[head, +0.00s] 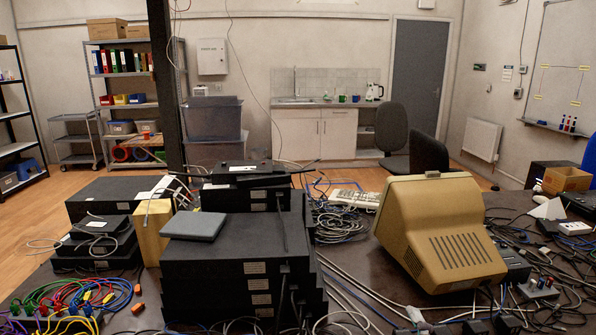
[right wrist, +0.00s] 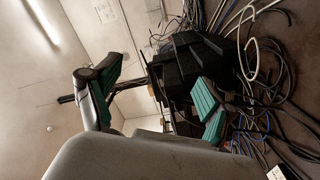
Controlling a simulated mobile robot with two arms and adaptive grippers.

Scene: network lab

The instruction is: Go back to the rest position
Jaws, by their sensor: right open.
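My right gripper (right wrist: 160,95) shows in the right wrist view. Its two fingers with green pads stand wide apart and nothing is between them. Behind the fingers is a dark stack of devices (right wrist: 188,60) with loose cables, and the view is tilted. Neither gripper shows in the head view, so my left gripper is hidden from me.
In the head view, stacked black boxes (head: 215,270) stand on the cluttered table, with a beige monitor (head: 455,245) to the right. Coloured cables (head: 75,300) lie at the left and tangled cables at the right. Wooden floor (head: 345,178) is open behind the table.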

